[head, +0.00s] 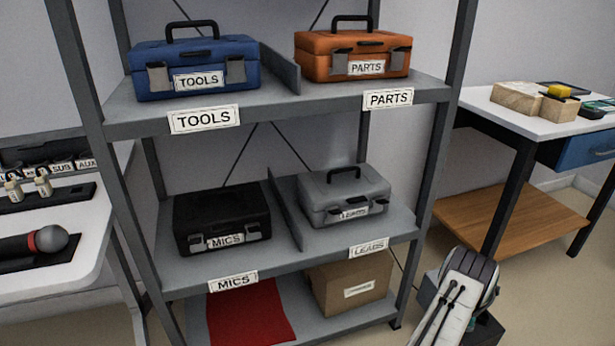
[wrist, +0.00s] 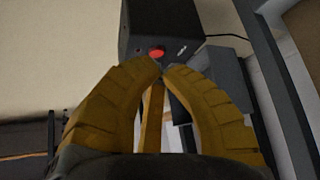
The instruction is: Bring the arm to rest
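My gripper (wrist: 161,67) shows in the wrist view with two ribbed yellow fingers. Their tips come together at the middle of the picture, and I see nothing held between them. Beyond the tips is a dark box with a red round spot (wrist: 156,53); the tips appear in front of it, and I cannot tell how far away it is. A pale part of my arm (head: 458,295) rises at the lower right of the head view. My gripper cannot be made out in the head view.
A grey shelf rack (head: 275,105) holds a blue TOOLS case (head: 205,52), orange PARTS case (head: 312,65), black MICS case (head: 190,212) and grey case (head: 318,198). A cardboard box (head: 340,278) sits low. Tables stand left (head: 85,262) and right (head: 490,97).

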